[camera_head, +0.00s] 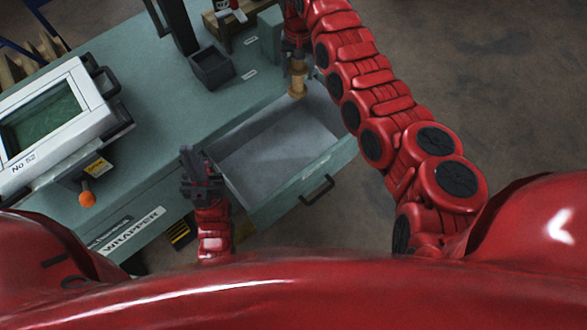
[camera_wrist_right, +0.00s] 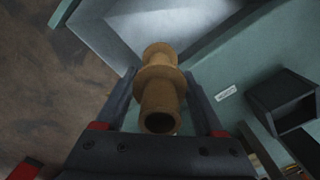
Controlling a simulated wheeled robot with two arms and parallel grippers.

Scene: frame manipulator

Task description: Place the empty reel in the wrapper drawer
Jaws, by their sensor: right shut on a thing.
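The empty reel (camera_head: 297,80) is a tan spool with flanges, held upright in the head view at the far right corner of the drawer. The wrapper drawer (camera_head: 275,150) is pulled out, with a bare grey floor. My right gripper (camera_head: 297,52) is shut on the reel, whose lower end hangs over the drawer's far corner area. In the right wrist view the reel (camera_wrist_right: 160,90) sits between the two dark fingers, with the drawer (camera_wrist_right: 165,25) beyond it. My left gripper (camera_head: 200,175) is at the drawer's near left corner; its fingers are too small to read.
The green bench (camera_head: 150,110) carries a white machine with a screen (camera_head: 50,125) at left and a small dark bin (camera_head: 212,68). The drawer front has a black handle (camera_head: 317,190). An orange knob (camera_head: 87,198) sticks out near the WRAPPER label (camera_head: 132,230). Open floor lies at right.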

